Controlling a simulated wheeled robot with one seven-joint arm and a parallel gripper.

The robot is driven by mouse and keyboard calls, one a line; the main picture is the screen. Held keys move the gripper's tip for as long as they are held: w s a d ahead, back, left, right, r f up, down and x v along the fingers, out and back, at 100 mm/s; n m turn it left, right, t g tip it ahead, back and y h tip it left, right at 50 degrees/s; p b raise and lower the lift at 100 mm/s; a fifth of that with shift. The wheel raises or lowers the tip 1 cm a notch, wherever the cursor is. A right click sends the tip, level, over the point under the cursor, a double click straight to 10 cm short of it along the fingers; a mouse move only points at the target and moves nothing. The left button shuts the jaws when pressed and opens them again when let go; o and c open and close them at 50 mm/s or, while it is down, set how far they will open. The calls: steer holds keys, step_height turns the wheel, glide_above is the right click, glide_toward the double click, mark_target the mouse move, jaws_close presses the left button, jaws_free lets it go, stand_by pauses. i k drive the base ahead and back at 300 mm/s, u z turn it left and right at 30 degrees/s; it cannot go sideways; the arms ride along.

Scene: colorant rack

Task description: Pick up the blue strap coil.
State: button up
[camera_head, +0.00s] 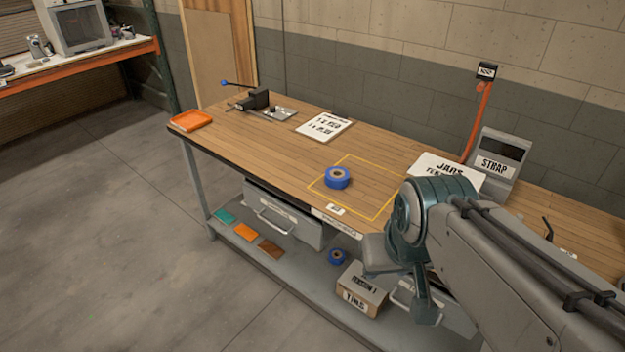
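A blue strap coil (337,178) lies flat on the wooden bench top, inside a yellow outlined square. A second, similar blue coil (337,257) lies on the grey lower shelf, under the bench's front edge. My arm reaches in from the lower right, and its teal joint is to the right of the upper coil, apart from it in the picture. I cannot make out any gripper fingers. Nothing visibly holds either coil.
On the bench (265,160) are an orange tray (190,121), a black clamp-like tool (253,100), a printed sheet (324,127) and a STRAP stand (497,160). A labelled box (358,290) and drawers (285,215) are below. Bench left of the coil is clear.

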mark_target(336, 177)
steer(key=u, duration=1.15)
steer(key=i, duration=2.55)
steer(key=z, duration=3.15)
